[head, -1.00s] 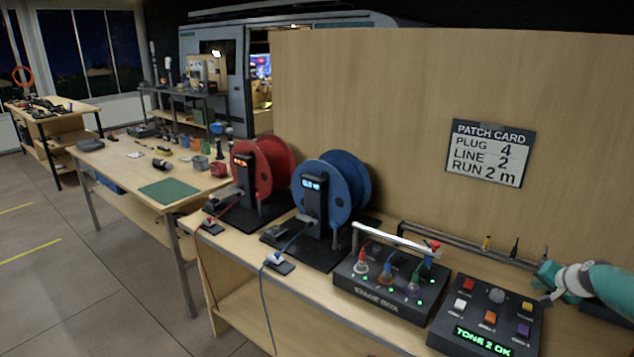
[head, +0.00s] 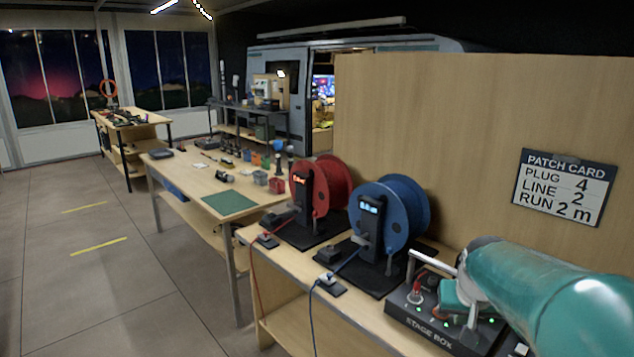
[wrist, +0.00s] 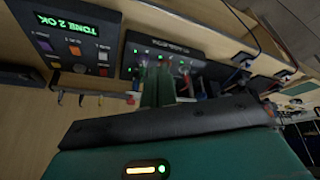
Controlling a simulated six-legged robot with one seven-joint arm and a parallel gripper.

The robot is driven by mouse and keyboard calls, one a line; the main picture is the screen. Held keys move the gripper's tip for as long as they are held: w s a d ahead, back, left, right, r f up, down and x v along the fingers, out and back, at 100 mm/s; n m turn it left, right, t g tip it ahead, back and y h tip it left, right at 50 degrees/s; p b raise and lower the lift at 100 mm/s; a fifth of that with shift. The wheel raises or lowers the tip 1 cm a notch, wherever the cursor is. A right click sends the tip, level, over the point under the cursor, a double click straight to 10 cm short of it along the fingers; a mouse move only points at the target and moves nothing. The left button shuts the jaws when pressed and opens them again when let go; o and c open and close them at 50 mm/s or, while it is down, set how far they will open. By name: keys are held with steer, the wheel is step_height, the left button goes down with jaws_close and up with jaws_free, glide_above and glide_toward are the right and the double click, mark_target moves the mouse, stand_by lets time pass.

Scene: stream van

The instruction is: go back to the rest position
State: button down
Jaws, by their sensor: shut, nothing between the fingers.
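My teal arm reaches in from the right edge of the head view, in front of the stage box (head: 430,328). My gripper (wrist: 158,88) shows in the wrist view as narrow green fingers, shut and empty. In that view the fingers overlap the stage box (wrist: 190,60); I cannot tell the gap between them. The tone box (wrist: 75,48), with "TONE 2 OK" on its display, lies to the left there. In the head view my arm hides most of the stage box's right part.
A red reel (head: 334,184) and a blue reel (head: 405,215) stand on the bench left of the stage box. A tall wooden panel with a patch card (head: 562,188) rises behind. A second table with a green mat (head: 229,203) stands further left. The floor at left is clear.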

steer(key=s+a+r+n+y, duration=0.1)
steer(key=s+a, duration=0.6)
steer(key=s, duration=0.2)
steer(key=s+a+n+t, duration=0.1)
steer(key=s+a, duration=0.5)
steer(key=s, duration=0.4)
steer(key=shift+s+a+r+n+y, duration=0.15)
steer(key=shift+a+r+n+y, duration=0.2)
steer(key=shift+a+n+y, duration=0.05)
steer(key=shift+d, duration=0.15)
